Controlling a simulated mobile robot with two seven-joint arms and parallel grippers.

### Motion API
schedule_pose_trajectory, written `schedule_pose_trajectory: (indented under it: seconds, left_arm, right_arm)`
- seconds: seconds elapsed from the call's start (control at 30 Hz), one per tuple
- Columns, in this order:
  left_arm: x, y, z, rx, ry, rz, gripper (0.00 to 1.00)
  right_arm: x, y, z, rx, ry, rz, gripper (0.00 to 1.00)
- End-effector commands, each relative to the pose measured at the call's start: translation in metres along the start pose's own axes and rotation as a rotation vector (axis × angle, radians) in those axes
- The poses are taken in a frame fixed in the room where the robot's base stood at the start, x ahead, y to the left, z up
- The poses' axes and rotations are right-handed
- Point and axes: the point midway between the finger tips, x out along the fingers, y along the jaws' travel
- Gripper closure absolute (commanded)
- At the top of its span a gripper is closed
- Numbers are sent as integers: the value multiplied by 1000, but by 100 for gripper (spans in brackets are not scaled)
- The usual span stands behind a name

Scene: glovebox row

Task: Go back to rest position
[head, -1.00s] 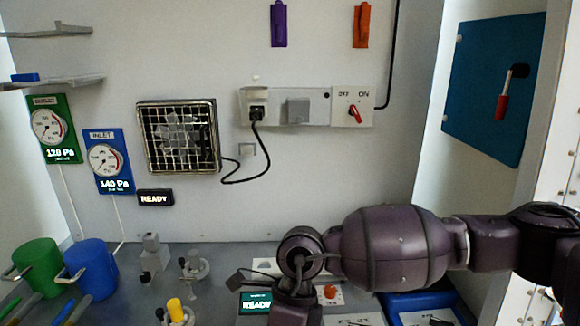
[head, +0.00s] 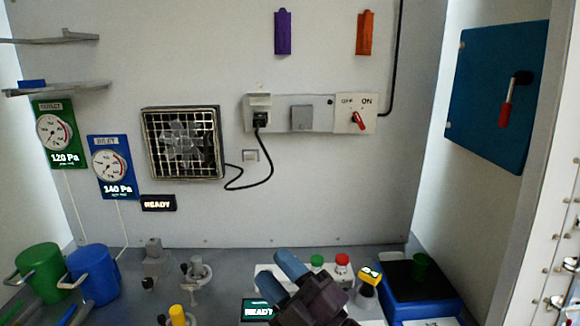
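My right gripper (head: 268,269) is at the bottom centre of the head view, over the grey bench. Its two blue fingers point up and to the left and stand apart, with nothing visible between them. Its dark purple body hides part of the light panel (head: 372,308) behind it. My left gripper is not in view.
Beside the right gripper are a READY display (head: 256,310), a green button (head: 317,262), a red button (head: 342,261) and a yellow-topped item (head: 369,276).

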Motion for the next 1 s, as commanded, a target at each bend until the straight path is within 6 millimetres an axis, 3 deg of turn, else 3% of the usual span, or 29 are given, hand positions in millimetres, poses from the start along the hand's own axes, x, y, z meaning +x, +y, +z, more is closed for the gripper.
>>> schedule_pose_trajectory:
  seconds: [0.03,0.2,0.27,0.43,0.6,0.7,1.0]
  left_arm:
    - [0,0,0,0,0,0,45]
    - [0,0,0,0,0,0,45]
    - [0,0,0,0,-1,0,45]
    - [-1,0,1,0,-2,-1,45]
    - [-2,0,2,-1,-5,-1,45]
    - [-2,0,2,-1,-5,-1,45]
    - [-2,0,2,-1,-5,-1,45]
  right_arm:
    - [-13,3,20,63,-119,20,62]
    - [-71,6,84,258,-507,59,62]
    - [-97,4,103,326,-644,65,62]
    - [-186,-13,141,518,-1023,61,62]
    - [-280,-34,148,699,-1371,33,62]
    - [-320,-44,142,777,-1515,11,62]
    - [-396,-60,116,927,-1788,-41,62]
